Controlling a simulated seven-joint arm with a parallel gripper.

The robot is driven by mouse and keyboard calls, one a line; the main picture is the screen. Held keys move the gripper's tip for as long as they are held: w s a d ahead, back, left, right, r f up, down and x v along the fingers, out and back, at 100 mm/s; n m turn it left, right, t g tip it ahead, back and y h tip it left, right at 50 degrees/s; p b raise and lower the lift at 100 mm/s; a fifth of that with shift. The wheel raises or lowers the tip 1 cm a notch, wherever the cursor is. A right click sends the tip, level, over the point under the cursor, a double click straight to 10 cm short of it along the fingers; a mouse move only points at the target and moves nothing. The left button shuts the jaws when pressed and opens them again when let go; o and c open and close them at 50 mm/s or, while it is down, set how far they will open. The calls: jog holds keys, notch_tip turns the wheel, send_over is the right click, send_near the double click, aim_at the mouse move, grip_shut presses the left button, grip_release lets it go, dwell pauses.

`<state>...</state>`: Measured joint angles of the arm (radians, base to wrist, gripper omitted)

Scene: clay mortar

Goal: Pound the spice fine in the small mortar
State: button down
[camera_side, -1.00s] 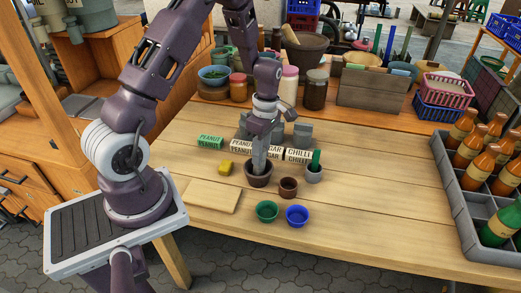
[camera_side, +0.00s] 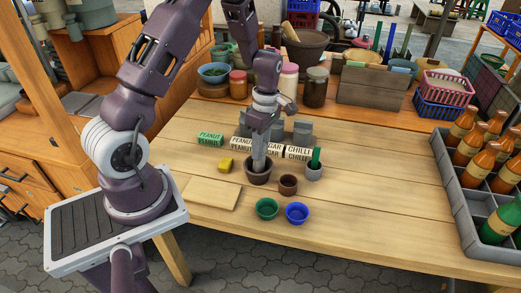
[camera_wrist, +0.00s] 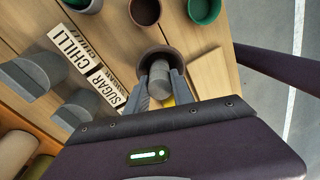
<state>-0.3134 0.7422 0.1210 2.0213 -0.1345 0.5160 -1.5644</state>
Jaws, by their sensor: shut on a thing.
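A small dark brown mortar (camera_side: 257,179) stands on the wooden table, left of a smaller brown cup. It also shows in the wrist view (camera_wrist: 143,60). My gripper (camera_side: 261,143) is right above it, shut on a grey pestle (camera_side: 260,158). The pestle is near upright, with its lower end inside the mortar. In the wrist view the pestle (camera_wrist: 160,80) sits between my fingers, over the mortar's mouth. The spice in the mortar is hidden.
The brown cup (camera_side: 288,185), a grey cup with a green item (camera_side: 314,173), a green bowl (camera_side: 267,209) and a blue bowl (camera_side: 297,214) stand close. A bottle crate (camera_side: 452,190) is far right.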

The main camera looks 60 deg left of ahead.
dwell(0.3)
jog(key=shift+f, duration=0.9)
jog(key=shift+r, duration=0.9)
jog(key=shift+f, duration=0.15)
jog(key=shift+f, duration=0.75)
